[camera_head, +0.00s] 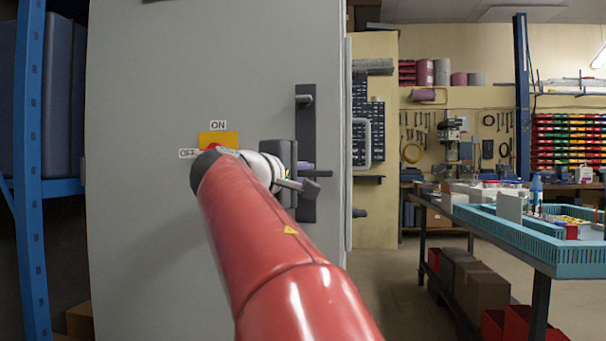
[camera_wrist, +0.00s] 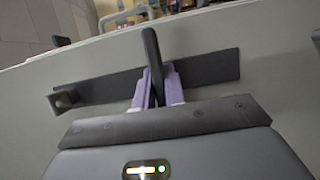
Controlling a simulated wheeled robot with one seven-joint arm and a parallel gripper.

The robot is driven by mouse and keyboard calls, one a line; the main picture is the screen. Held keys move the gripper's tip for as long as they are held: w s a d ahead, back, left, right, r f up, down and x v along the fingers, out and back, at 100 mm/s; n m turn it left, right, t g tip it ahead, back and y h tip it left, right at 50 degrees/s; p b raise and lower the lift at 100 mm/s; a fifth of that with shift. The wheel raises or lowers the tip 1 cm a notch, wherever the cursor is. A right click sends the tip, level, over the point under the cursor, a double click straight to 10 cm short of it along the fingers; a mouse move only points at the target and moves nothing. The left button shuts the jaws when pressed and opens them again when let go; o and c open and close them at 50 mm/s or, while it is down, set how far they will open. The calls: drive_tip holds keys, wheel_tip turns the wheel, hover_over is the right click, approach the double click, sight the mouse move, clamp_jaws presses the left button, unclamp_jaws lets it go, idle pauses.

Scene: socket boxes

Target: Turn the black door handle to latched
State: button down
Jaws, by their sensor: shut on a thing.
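The black door handle (camera_wrist: 151,50) is a flat dark lever, seen in the wrist view between the two lilac fingers of my gripper (camera_wrist: 155,82). The fingers press on it from both sides. The lever lies across its long dark backplate (camera_wrist: 210,69). My gripper (camera_head: 304,166) is at the plate's lower half, and my red arm and wrist hide part of the area.
A yellow switch plate (camera_head: 226,138) with ON and OFF labels sits left of the handle, partly behind my arm. A blue rack post (camera_head: 30,170) stands at the left. A workbench with a teal tray (camera_head: 520,240) stands at the right, with open floor before it.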

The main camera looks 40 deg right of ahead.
drive_tip(key=shift+m, duration=0.3)
drive_tip(key=m+y, duration=0.1)
drive_tip(key=m, duration=0.2)
drive_tip(key=shift+y+p, duration=0.3)
drive_tip(key=shift+p, duration=0.1)
drive_tip(key=m+y, duration=0.1)
drive_tip(key=m, duration=0.2)
drive_tip(key=shift+m+t+y+p, duration=0.3)
drive_tip(key=shift+y, duration=0.1)
drive_tip(key=m+t+y, duration=0.1)
drive_tip(key=m+y, duration=0.1)
drive_tip(key=m, duration=0.1)
drive_tip(key=shift+m+t+y, duration=0.7)
drive_tip(key=shift+m+y, duration=0.1)
drive_tip(key=shift+m, duration=0.8)
drive_tip(key=c, duration=1.5)
unclamp_jaws()
drive_tip(key=shift+o, duration=0.2)
